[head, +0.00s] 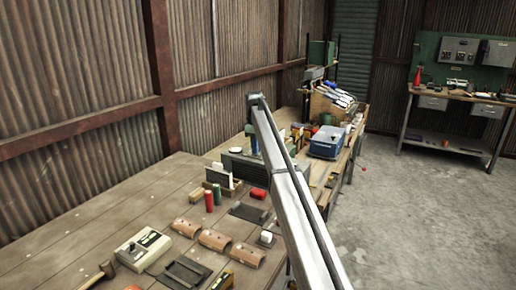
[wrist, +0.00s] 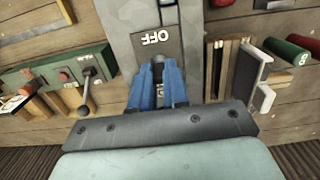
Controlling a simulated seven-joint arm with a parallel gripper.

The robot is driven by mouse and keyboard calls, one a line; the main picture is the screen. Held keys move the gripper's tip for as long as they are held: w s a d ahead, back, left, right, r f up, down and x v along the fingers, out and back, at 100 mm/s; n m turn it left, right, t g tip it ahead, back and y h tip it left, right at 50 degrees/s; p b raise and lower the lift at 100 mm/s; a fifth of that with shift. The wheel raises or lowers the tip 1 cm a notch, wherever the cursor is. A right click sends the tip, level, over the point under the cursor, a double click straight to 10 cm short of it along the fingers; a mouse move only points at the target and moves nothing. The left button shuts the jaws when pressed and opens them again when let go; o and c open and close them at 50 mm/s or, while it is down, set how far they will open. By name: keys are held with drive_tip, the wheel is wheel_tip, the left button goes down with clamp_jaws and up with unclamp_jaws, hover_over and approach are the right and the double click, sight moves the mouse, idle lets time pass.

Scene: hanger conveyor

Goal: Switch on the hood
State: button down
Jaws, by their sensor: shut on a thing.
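A grey housing with a dark plate (wrist: 180,45) marked OFF shows at the top middle of the wrist view; the lettering appears upside down. My gripper (wrist: 158,65) has blue fingers close together right at this plate, just below the lettering. It is shut on the switch there, which the fingers mostly hide. In the head view, my arm reaches over the bench to a dark slatted unit (head: 241,166).
A green control box (wrist: 55,75) with a black-knobbed lever stands left in the wrist view. A white bracket (wrist: 255,72) and a red cylinder (wrist: 303,42) are on the right. The wooden bench (head: 60,225) also holds a beige box (head: 142,250) and a blue case (head: 326,142).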

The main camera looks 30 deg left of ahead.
drive_tip(key=shift+a+h, duration=0.3)
drive_tip(key=shift+h, duration=0.7)
drive_tip(key=c, duration=1.1)
unclamp_jaws()
